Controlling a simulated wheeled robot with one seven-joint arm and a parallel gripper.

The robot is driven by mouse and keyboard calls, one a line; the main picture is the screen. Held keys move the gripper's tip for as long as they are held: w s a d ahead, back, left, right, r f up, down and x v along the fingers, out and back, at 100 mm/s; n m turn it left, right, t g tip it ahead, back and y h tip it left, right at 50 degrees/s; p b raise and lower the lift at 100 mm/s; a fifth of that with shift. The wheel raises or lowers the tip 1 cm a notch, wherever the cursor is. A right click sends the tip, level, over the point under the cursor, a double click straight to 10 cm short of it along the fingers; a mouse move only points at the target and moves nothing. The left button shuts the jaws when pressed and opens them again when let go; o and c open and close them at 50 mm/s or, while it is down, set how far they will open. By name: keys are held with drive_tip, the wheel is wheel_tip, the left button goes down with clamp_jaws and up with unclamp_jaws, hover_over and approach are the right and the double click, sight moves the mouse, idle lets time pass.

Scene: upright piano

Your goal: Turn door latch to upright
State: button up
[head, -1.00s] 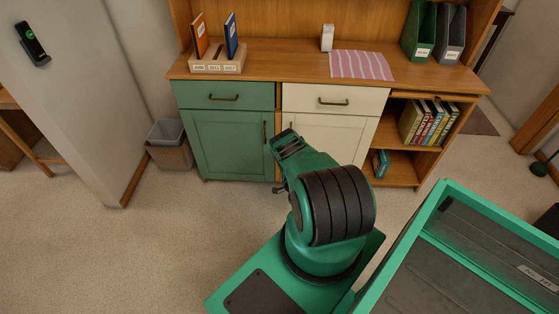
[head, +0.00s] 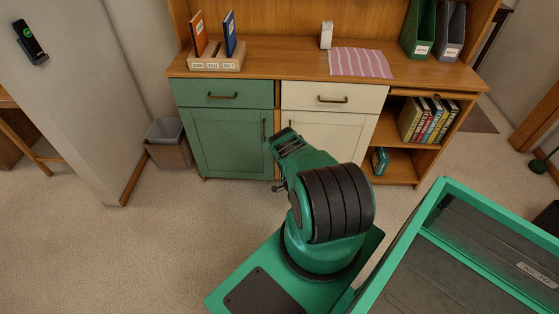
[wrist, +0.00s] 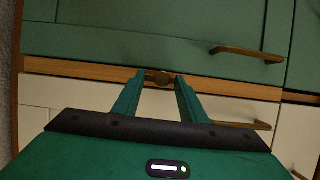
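A gap shows between the latch and each finger; I cannot tell whether the latch is upright. The green door (head: 228,143) and the cream door (head: 328,130) show there beyond my arm.
Bar handles on the green door (wrist: 248,53) and the cream door (wrist: 240,125) lie near my gripper. A waste bin (head: 169,150) stands left of the cabinet. Open shelves with books (head: 427,121) are at right. Carpet is clear in front at left.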

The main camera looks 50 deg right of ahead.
drive_tip(key=v, duration=1)
drive_tip(key=shift+s+a, duration=0.15)
drive_tip(key=shift+s, duration=0.2)
